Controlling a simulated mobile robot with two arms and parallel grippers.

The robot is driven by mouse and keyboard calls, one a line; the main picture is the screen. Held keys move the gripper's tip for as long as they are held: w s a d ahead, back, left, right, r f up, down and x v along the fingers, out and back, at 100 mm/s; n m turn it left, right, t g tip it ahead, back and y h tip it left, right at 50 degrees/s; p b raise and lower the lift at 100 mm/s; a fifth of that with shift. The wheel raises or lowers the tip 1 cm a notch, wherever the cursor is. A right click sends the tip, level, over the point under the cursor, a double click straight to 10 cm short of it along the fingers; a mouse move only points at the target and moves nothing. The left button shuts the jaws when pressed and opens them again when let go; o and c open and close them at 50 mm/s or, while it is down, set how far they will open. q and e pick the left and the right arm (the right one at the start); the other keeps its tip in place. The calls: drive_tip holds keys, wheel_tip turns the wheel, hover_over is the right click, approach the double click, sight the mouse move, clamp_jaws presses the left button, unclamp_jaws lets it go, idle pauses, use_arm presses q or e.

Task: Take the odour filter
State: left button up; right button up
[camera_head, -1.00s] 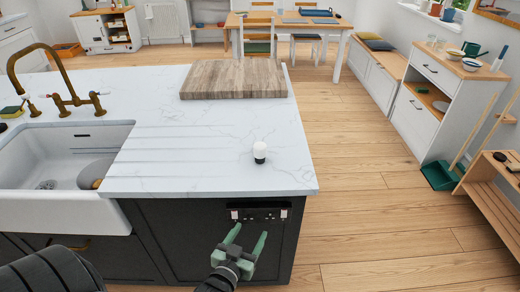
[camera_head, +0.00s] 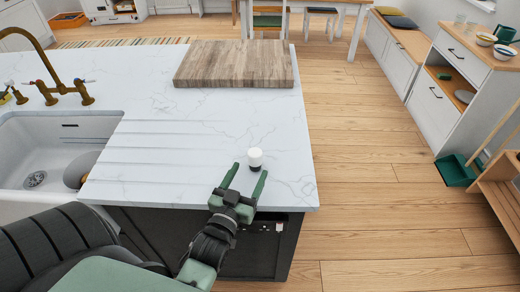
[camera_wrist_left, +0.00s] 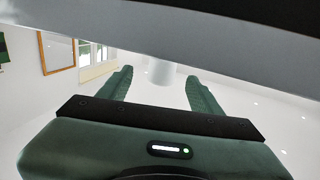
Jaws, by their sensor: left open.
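The odour filter (camera_head: 255,155) looks like a small white cylinder with a black base, standing upright on the white marbled worktop (camera_head: 215,145) near its front right corner. My left gripper (camera_head: 248,172) is open and empty at the worktop's front edge. Its two green fingers point towards the filter. In the left wrist view the filter's white part (camera_wrist_left: 160,72) shows between the open fingertips, a little beyond them, and its base is hidden there. Whether the fingers reach around it is not clear. My right gripper is not in view.
A wooden chopping board (camera_head: 236,64) lies at the back of the worktop. A sink (camera_head: 48,150) with a brass tap (camera_head: 62,90) is at the left. Sockets (camera_head: 265,227) sit below the worktop edge.

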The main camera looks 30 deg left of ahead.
sight(252, 162)
use_arm(q)
drive_tip(key=shift+w+a+r, duration=0.15)
drive_tip(key=shift+w, duration=0.35)
drive_tip(key=shift+w+a+r+p, duration=0.2)
drive_tip(key=shift+w+r+p, duration=0.05)
drive_tip(key=shift+w+p, duration=0.25)
drive_tip(key=shift+w+a+r+p, duration=0.2)
drive_tip(key=shift+w+p, duration=0.2)
drive_tip(key=shift+w, duration=0.15)
drive_tip(key=x, duration=0.2)
drive_tip(key=shift+w+a+f+p, duration=0.15)
drive_tip(key=shift+w+f+p, duration=0.1)
drive_tip(key=shift+w+p, duration=0.1)
drive_tip(key=shift+w+a+f, duration=0.1)
drive_tip(key=shift+w, duration=0.25)
clamp_jaws()
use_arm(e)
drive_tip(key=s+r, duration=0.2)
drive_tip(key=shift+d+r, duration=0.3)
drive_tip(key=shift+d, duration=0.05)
